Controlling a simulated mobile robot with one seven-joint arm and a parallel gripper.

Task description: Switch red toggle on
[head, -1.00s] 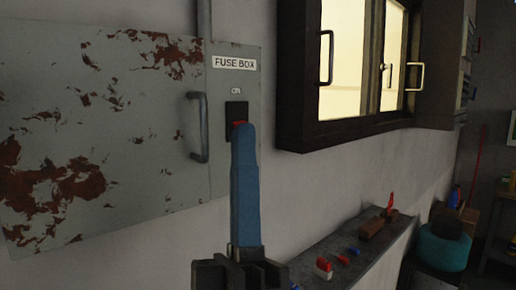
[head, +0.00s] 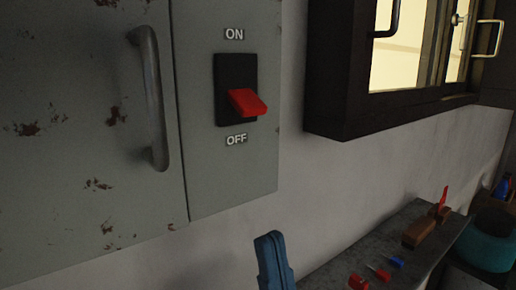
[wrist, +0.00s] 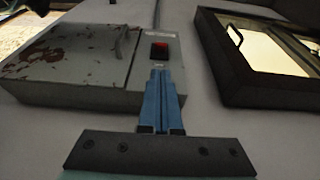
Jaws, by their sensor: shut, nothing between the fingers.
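The red toggle (head: 247,102) juts out of a black switch plate (head: 236,72) on the grey fuse box panel. ON is printed above the plate and OFF below it. The lever tilts downward, with its tip in the lower half of the plate, toward OFF. My gripper (head: 269,240) has blue fingers pressed together with nothing between them. In the head view its tips are below the switch, apart from it.
A grey door handle (head: 152,98) stands out left of the switch. A dark window frame (head: 345,90) juts from the wall to the right. A ledge (head: 335,262) below carries several small red and blue items and a brown block (head: 419,232).

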